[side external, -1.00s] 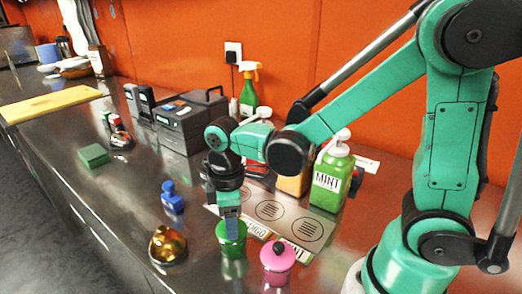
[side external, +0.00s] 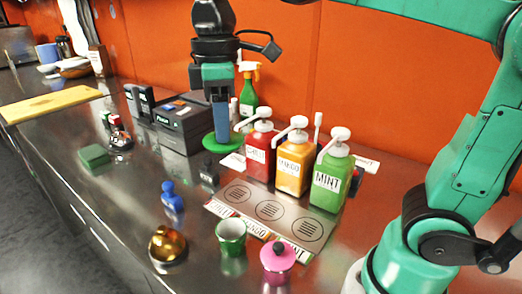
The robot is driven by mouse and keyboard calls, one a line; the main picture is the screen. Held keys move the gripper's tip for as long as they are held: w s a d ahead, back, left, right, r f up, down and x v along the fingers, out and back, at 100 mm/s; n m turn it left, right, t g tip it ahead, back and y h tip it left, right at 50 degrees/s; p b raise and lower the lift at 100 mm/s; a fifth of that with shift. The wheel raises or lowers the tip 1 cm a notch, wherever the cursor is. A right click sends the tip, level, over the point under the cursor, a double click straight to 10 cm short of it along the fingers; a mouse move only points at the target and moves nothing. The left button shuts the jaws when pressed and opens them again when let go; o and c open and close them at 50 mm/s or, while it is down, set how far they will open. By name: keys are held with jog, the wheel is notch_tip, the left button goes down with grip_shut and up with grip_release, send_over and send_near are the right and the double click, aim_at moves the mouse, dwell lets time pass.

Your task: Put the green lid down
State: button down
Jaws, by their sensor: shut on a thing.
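The green lid (side external: 222,141) is a flat green disc at the tip of my gripper (side external: 221,128). My gripper points down and is shut on the lid, in front of the grey box and left of the red pump bottle. I cannot tell whether the lid touches the counter. The green pot (side external: 231,236) stands uncovered at the front of the counter, its pale inside showing. A pink pot with a pink lid (side external: 278,257) stands to its right.
Red (side external: 260,150), orange (side external: 294,162) and green MINT (side external: 331,178) pump bottles stand behind a marked mat (side external: 270,211). A grey box (side external: 187,125) and spray bottle (side external: 248,98) are nearby. A blue bottle (side external: 172,198) and brass bowl (side external: 167,245) stand left.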

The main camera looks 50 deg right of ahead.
jog(key=shift+a+r, duration=0.25)
jog(key=a+f, duration=0.4)
jog(key=a, duration=0.3)
send_over(204, 280)
notch_tip(204, 280, down, 16)
jog(key=shift+r, duration=0.2)
jog(key=shift+f, duration=2.3)
jog(key=shift+f, duration=0.1)
jog(key=c, duration=0.7)
grip_release()
jog(key=shift+o, duration=0.2)
